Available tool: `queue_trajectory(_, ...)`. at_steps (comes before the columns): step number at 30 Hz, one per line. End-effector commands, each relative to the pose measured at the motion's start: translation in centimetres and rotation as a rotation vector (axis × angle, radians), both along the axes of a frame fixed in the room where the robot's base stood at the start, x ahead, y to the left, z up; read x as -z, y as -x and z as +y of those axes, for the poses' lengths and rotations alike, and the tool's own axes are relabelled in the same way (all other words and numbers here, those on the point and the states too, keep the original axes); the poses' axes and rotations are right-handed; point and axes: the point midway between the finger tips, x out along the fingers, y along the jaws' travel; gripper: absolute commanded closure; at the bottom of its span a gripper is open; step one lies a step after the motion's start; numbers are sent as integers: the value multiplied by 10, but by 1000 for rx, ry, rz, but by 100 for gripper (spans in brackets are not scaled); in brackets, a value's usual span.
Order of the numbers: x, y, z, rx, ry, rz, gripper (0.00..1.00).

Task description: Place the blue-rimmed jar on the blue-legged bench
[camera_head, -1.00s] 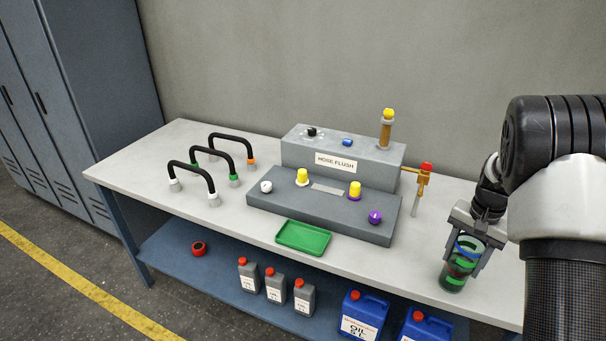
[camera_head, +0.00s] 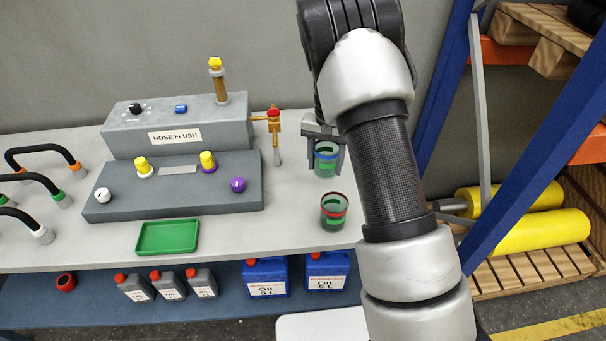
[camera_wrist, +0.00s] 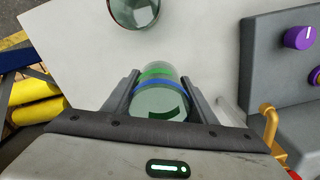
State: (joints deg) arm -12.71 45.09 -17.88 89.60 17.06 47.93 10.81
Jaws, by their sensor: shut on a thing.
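The blue-rimmed jar (camera_head: 326,159) is greenish clear glass with a green label. My gripper (camera_head: 327,163) is shut on it, and in the wrist view the fingers clasp both sides of the jar (camera_wrist: 158,98). The jar is over the right part of the grey top of the bench (camera_head: 285,225). I cannot tell whether its base touches the top. The bench's blue lower shelf (camera_head: 90,312) shows below; its blue legs are hard to make out now. My arm covers the bench's right end in the head view.
A red-rimmed jar (camera_head: 334,212) stands on the bench just in front of the held jar. Left are the hose flush unit (camera_head: 180,150), its brass tap (camera_head: 274,125) and a green tray (camera_head: 168,237). A blue-posted rack (camera_head: 530,140) with yellow rolls (camera_head: 530,233) stands right.

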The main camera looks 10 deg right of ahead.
Motion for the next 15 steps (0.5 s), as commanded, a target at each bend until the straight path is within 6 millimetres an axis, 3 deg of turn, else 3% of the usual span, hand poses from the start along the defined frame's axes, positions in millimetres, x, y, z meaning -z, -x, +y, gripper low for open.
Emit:
queue_trajectory(4,30,1,-1,0,1,5,73)
queue_trajectory(15,69,1,0,0,0,4,73)
